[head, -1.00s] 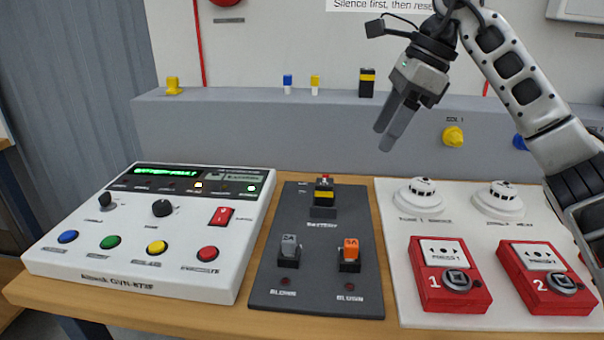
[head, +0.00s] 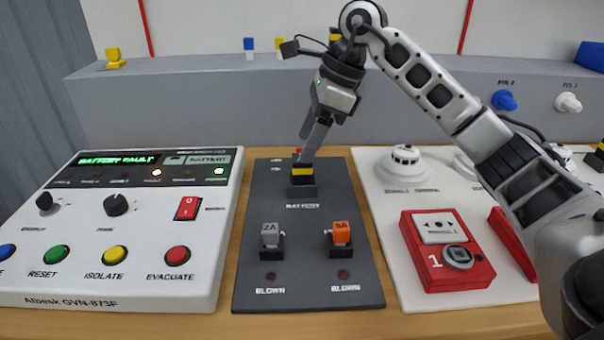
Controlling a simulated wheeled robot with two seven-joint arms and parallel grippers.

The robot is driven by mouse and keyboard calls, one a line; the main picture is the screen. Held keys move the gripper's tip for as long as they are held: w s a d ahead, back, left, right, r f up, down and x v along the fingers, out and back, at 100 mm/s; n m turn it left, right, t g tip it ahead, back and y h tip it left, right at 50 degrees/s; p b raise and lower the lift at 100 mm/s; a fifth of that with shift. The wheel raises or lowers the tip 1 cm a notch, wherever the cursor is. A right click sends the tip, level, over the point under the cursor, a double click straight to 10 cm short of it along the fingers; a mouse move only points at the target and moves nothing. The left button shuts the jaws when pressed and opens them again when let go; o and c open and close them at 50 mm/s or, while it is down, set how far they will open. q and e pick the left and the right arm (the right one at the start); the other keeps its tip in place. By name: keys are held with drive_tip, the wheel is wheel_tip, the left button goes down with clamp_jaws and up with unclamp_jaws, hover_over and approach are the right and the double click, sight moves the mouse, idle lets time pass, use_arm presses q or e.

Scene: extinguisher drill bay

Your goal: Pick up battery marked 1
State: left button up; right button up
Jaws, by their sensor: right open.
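A black battery with a yellow band (head: 302,172) stands upright in the slot labelled BATTERY on the dark panel (head: 262,205). A bit of red shows at its top. No number on it can be read. My right gripper (head: 308,138) is open, fingers pointing down, just above the battery and overlapping its top in the picture. I cannot tell whether they touch. A similar black and yellow battery (head: 335,34) on the grey ledge is mostly hidden behind my right wrist. My left gripper is not in view.
A grey fuse (head: 270,234) and an orange fuse (head: 340,233) stand on the panel in front of the battery. The white control box (head: 140,220) is at left, its display reading BATTERY FAULT. A red call point (head: 447,250) and a smoke detector (head: 404,165) are at right.

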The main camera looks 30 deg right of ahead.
sight(302, 174)
drive_tip(key=x, duration=0.5)
drive_tip(key=shift+s+d, duration=0.1)
drive_tip(key=shift+d, duration=0.2)
drive_tip(key=c, duration=1.3)
drive_tip(key=shift+o, duration=0.2)
drive_tip(key=shift+r, duration=0.15)
